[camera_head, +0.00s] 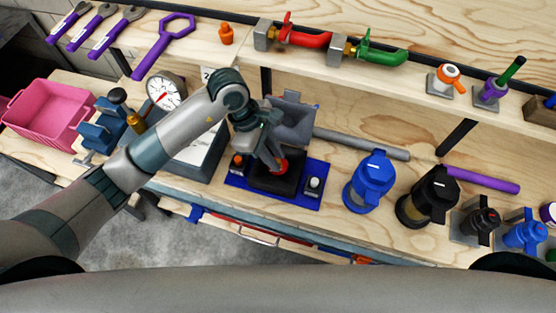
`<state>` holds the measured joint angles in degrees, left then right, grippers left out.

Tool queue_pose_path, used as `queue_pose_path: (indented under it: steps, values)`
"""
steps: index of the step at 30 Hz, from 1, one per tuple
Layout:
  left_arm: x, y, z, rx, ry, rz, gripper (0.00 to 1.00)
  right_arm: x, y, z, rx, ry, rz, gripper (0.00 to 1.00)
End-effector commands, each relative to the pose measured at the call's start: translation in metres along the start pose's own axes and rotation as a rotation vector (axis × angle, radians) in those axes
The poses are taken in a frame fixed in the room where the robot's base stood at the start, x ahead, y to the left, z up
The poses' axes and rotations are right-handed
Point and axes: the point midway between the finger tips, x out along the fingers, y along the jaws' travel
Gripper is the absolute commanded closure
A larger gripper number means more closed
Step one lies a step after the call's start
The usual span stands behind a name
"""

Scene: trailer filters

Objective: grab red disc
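A small red piece (282,167), which looks like the red disc, shows at the tip of my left gripper, above a black block. The gripper partly hides it. My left gripper (272,160) points down over the black block (275,183), which sits on a blue mat (239,182). The fingertips are at or very close to the red piece, but I cannot tell whether they are shut on it. My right gripper is not in view.
An orange-topped piece (237,161) and a white-topped knob (314,184) flank the block. A grey bin (292,121) stands behind. Blue (370,180) and black (428,195) canisters stand right. A gauge (163,91) and pink crate (50,113) are left.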

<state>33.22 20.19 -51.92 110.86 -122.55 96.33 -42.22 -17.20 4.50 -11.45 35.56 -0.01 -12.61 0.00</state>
Motion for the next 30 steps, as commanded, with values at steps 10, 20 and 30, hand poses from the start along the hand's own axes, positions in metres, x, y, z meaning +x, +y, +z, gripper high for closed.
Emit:
queue_pose_path:
  steps: [10,20,30]
  values:
    - [0.0051,0.0002,-0.0002,0.000,0.000,0.001,0.79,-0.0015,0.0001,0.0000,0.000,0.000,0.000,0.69]
    - [0.0048,0.0002,-0.0002,0.000,0.000,0.001,1.00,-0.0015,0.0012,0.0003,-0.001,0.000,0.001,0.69]
    - [0.0042,0.0003,0.0000,0.001,0.000,0.001,1.00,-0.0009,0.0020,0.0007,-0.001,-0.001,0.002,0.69]
